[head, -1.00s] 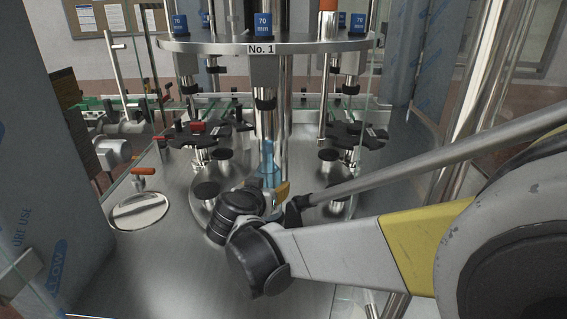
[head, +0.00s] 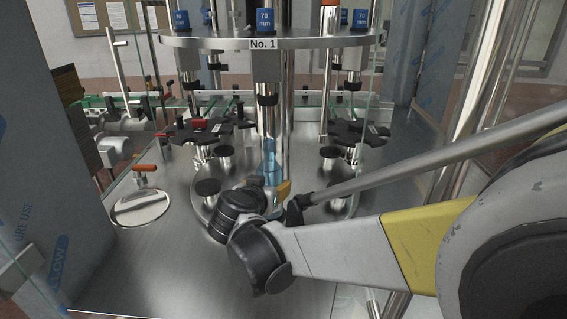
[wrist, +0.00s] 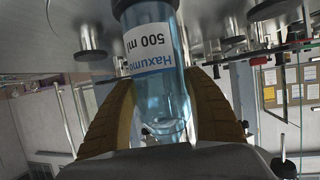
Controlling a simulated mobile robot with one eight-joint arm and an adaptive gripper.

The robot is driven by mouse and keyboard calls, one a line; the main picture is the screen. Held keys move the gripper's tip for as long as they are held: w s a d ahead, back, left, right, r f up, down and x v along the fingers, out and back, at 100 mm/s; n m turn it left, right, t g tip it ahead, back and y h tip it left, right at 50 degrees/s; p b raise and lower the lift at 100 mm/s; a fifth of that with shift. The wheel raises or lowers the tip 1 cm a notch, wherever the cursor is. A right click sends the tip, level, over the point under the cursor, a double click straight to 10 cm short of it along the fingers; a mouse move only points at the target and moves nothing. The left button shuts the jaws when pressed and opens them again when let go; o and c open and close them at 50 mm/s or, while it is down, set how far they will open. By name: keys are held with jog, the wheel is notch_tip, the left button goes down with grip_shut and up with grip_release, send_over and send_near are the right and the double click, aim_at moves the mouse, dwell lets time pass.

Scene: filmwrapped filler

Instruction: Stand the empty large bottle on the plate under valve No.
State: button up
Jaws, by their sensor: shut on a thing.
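The wrist view, which is upside down, shows the bottle (wrist: 172,95) empty, with a white "Haxumo 500 ml" label. My gripper (wrist: 162,84) is shut around it, one ribbed tan finger on each side; in the head view my gripper (head: 277,190) is partly hidden by my wrist. A black plate (wrist: 140,5) is at the bottle's base; I cannot tell whether they touch.
Several other black plates, such as one at the left (head: 208,187), stand on the round metal base. Dark star-shaped guides (head: 200,132) flank the bottle. Glass panels and a steel post (head: 480,90) enclose the right side.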

jog(key=shift+f, duration=0.1)
jog(key=o, duration=1.2)
jog(key=shift+o, duration=0.2)
